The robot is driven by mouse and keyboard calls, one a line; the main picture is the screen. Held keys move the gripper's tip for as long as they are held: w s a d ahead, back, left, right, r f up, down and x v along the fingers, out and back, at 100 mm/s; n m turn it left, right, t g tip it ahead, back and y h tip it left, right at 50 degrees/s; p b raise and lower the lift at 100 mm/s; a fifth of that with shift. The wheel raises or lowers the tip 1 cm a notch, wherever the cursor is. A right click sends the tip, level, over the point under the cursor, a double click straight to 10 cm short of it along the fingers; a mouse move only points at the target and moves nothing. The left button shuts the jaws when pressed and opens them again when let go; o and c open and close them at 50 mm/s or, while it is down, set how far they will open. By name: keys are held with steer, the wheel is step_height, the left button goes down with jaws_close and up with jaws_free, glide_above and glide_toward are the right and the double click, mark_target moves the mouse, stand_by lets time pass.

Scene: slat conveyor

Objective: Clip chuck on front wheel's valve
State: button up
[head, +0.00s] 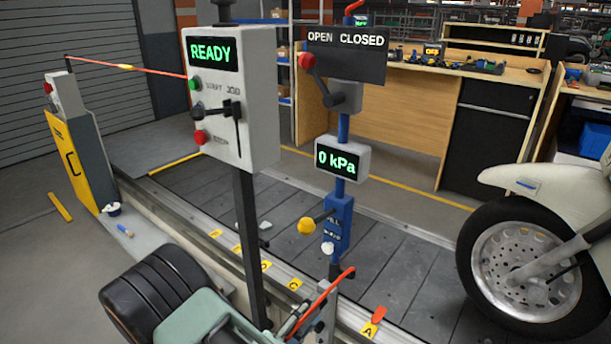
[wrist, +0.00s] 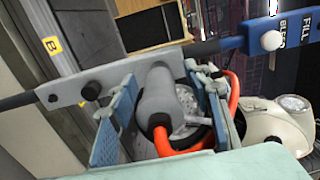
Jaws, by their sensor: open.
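The air chuck (wrist: 158,98), a grey cylinder with an orange hose (wrist: 185,152), sits at a grey bracket (wrist: 115,77) in the wrist view. My gripper (wrist: 162,88) is open, with one blue-padded finger on each side of the chuck; whether either pad touches it I cannot tell. In the head view the orange hose (head: 322,300) shows at the bottom, beside my gripper's green body, and the chuck is mostly hidden. The front wheel (head: 525,265), a black tyre with a silver disc, stands at the right. I cannot make out its valve.
A blue post (head: 338,225) carries a FILL/BLEED valve, a gauge (head: 342,159) reading 0 kPa and an OPEN/CLOSED lever box (head: 345,55). A control box (head: 228,95) reading READY stands left on a dark post. The slat conveyor (head: 400,265) between post and wheel is clear.

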mark_target(292, 333)
steer(key=shift+w+d, duration=0.25)
steer(key=shift+w, duration=0.1)
steer(key=shift+p, duration=0.45)
stand_by(0.9)
jaws_close()
steer(key=shift+s, duration=0.1)
stand_by(0.4)
steer(key=shift+v, duration=2.9)
